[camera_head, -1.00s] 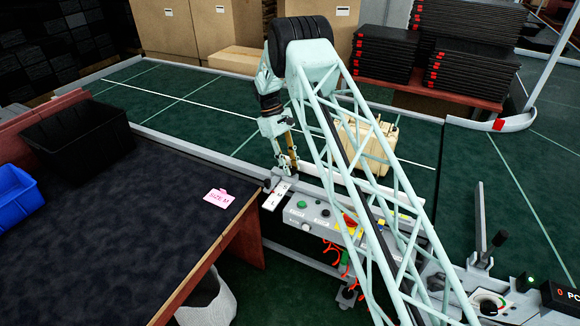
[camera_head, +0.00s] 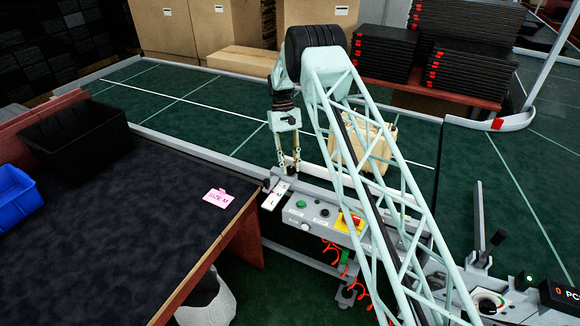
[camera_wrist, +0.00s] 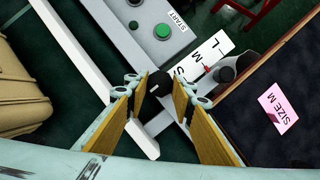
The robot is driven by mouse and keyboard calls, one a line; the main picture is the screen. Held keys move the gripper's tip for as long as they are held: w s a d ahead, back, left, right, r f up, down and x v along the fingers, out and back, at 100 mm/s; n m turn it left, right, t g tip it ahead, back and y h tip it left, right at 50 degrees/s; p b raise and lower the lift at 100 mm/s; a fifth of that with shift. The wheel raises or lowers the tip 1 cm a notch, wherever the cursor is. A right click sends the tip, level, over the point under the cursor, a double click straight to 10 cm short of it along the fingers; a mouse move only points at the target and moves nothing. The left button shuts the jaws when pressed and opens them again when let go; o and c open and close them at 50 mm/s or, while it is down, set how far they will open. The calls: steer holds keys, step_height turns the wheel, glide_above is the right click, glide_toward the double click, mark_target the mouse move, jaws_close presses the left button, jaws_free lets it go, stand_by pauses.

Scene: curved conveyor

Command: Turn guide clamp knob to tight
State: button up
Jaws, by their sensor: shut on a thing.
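In the head view, my gripper (camera_head: 288,169) points down at the back left end of the grey control panel (camera_head: 316,214), and the knob is mostly hidden between the fingertips. A white size plate lettered L, M and S (camera_wrist: 206,58) lies beside the knob.
A green START button (camera_wrist: 163,32) and a red stop button (camera_head: 351,219) are on the panel. A pink SIZE M card (camera_head: 218,198) lies on the dark table. A beige case (camera_head: 362,150) is on the green conveyor.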

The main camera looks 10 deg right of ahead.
steer(key=o, duration=0.9)
steer(key=shift+r, duration=0.15)
steer(key=v, duration=1.1)
steer(key=shift+w+r, duration=0.1)
steer(key=shift+r, duration=0.25)
